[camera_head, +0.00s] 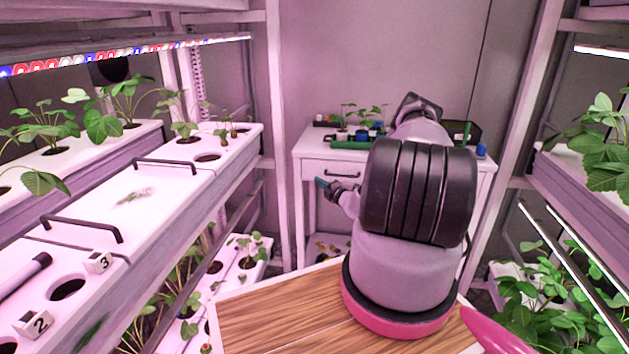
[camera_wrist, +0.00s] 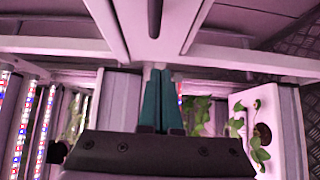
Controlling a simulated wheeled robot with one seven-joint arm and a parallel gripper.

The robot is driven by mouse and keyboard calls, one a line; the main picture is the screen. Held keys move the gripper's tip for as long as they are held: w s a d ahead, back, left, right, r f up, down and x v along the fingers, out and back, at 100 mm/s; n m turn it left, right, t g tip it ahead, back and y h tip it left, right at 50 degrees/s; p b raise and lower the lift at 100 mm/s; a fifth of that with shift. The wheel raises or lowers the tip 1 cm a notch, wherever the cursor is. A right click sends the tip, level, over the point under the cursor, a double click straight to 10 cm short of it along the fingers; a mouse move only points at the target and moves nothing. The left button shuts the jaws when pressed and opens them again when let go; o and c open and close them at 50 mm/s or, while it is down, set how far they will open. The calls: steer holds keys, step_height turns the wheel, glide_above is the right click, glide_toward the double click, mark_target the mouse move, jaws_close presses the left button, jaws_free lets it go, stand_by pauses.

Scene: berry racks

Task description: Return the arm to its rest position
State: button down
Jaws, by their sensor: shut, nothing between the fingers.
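My arm (camera_head: 415,200) rises from a pink-ringed base in the head view. It is folded, with the forearm reaching away toward the back table. My gripper (camera_head: 322,183) shows small to the left of the arm, in front of the back table's drawer, with teal fingertips pointing left. In the wrist view my gripper (camera_wrist: 161,100) shows its two teal fingers close together at the centre, shut and empty. Part of the wrist is hidden behind the thick arm links.
A white table (camera_head: 310,150) with small plants and a green tray stands at the back. A left rack (camera_head: 190,175) holds white planting channels with handles and number blocks. A right rack (camera_head: 560,185) holds leafy plants. A wooden deck (camera_head: 270,325) lies in front.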

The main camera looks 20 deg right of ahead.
steer(key=s, duration=0.7)
steer(key=w+a+r+n+g+y, duration=0.1)
steer(key=a+r+n+g+y, duration=0.1)
steer(key=a+r+n+y, duration=0.5)
steer(key=w+a+r+n+g+y, duration=0.1)
steer(key=a+r+n+g, duration=0.15)
steer(key=r+n, duration=0.55)
steer(key=s+a+r+n+g+y, duration=0.1)
steer(key=s+a+r+n+g, duration=0.4)
steer(key=r, duration=0.4)
steer(key=s+a+r+n+g, duration=0.35)
steer(key=a+r+n, duration=0.3)
steer(key=r, duration=0.25)
steer(key=s+a+r+n+g+h, duration=0.1)
steer(key=s+a+r+n+h, duration=0.2)
steer(key=s+r+n, duration=0.4)
steer(key=s+a+r+n+g+h, duration=0.1)
steer(key=s+a+r+n+h, duration=0.15)
steer(key=s+r+n, duration=0.45)
steer(key=s+d+r+n+t+h, duration=0.2)
steer(key=s+n, duration=0.1)
steer(key=s, duration=0.5)
steer(key=s+d+r+n+t+h, duration=0.2)
steer(key=s+n+h, duration=0.1)
steer(key=s, duration=0.5)
steer(key=shift+s+r+n+t, duration=0.3)
steer(key=shift+s+r+n, duration=0.1)
steer(key=shift+n, duration=0.25)
